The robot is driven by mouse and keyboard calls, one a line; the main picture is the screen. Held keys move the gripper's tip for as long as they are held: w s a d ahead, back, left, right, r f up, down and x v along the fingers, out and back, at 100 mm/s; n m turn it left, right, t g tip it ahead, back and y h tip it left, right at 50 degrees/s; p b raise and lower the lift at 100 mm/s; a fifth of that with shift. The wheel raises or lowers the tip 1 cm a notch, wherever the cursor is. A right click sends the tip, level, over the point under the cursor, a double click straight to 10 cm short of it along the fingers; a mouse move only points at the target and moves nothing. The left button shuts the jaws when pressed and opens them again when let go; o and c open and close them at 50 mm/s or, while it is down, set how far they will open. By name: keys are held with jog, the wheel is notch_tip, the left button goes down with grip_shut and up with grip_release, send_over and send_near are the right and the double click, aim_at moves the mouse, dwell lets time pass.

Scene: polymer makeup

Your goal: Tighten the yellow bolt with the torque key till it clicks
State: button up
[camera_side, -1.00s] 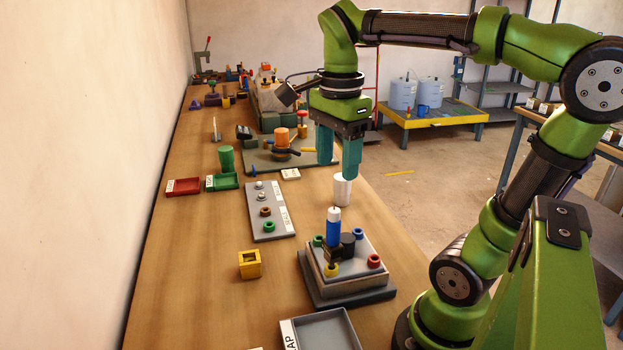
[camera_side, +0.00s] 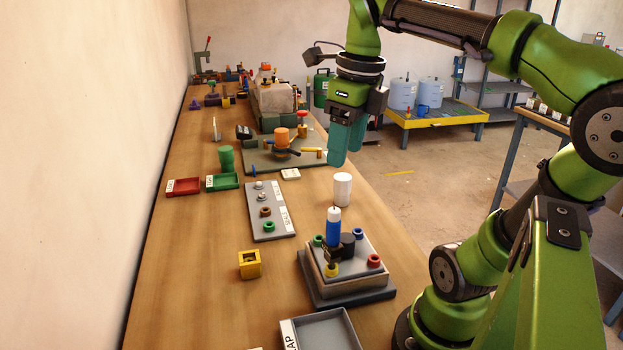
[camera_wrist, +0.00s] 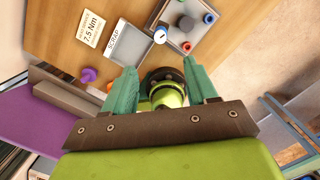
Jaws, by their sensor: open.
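The torque key (camera_side: 333,228), a blue handle with a white top, stands upright on the fixture block (camera_side: 345,288) at the table's right edge. Its dark foot is over the yellow bolt (camera_side: 332,270) at the block's front corner; I cannot tell how it is seated. My gripper (camera_side: 338,160) is open and empty, with teal fingers, high above and behind the fixture. In the wrist view its two fingers (camera_wrist: 160,76) are spread with nothing between them. The key's top also shows there (camera_wrist: 160,36), beyond the fingertips.
The block also carries a red bolt (camera_side: 374,261), a green one (camera_side: 318,240), a blue one (camera_side: 358,233) and a black cylinder (camera_side: 348,244). A white cylinder (camera_side: 342,189) stands behind it.

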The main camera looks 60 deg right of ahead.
aim_at(334, 210)
jog(key=f, duration=0.5)
jog(key=w+f, duration=0.1)
jog(key=f, duration=0.4)
jog(key=w+f, duration=0.1)
jog(key=f, duration=0.5)
jog(key=shift+c, duration=0.3)
grip_shut()
jog(key=shift+m, duration=0.9)
jog(key=shift+m, duration=0.7)
jog(key=shift+m, duration=0.4)
